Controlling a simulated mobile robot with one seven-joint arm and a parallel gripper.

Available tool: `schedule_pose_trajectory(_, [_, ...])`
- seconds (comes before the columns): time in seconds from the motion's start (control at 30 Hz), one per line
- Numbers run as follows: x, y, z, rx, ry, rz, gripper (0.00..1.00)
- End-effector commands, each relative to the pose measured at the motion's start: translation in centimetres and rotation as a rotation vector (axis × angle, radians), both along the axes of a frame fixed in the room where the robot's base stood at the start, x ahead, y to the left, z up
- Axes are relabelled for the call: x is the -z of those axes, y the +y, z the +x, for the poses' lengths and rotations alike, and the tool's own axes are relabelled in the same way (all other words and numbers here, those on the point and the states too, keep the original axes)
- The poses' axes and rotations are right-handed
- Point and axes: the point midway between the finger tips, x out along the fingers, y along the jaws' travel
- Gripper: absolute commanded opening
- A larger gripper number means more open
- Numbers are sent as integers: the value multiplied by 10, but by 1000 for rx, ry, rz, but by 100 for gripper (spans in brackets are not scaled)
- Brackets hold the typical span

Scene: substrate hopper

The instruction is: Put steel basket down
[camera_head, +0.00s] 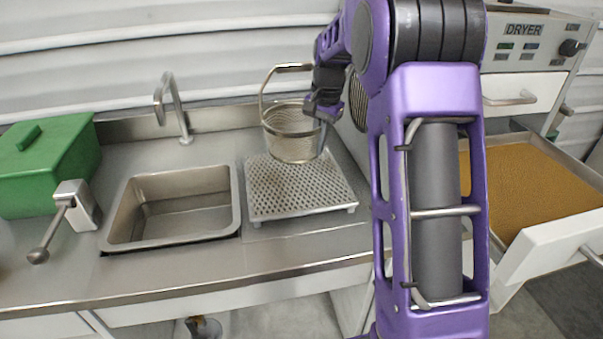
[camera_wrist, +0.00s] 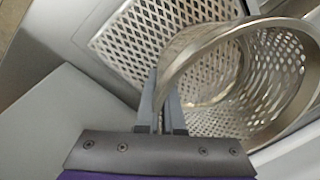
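The steel basket (camera_head: 291,136) is a round perforated mesh basket with a tall loop handle. It appears roughly upright over the back part of the perforated steel drain rack (camera_head: 300,208). I cannot tell whether its bottom touches the rack. My gripper (camera_head: 323,106) is at the basket's right side, near its top edge. In the wrist view, my gripper (camera_wrist: 168,95) has its fingers close together around a steel band of the basket (camera_wrist: 225,122). Whether that band is rim or handle is unclear. The rack (camera_wrist: 140,35) lies beyond the basket there.
A sink (camera_head: 180,207) with a tap (camera_head: 174,108) is left of the rack. A green box (camera_head: 45,165) and a lever fitting (camera_head: 77,208) stand further left. At right, a dryer (camera_head: 525,55) stands behind an open drawer of brown granules (camera_head: 530,185). The rack's front is clear.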

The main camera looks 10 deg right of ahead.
Motion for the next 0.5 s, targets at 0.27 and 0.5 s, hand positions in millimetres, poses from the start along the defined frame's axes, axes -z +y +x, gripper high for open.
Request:
schedule_pose_trajectory(0.27, [37, 0, 0, 0, 1, 1, 0])
schedule_pose_trajectory(0.5, [69, 0, -1, 0, 2, 1, 0])
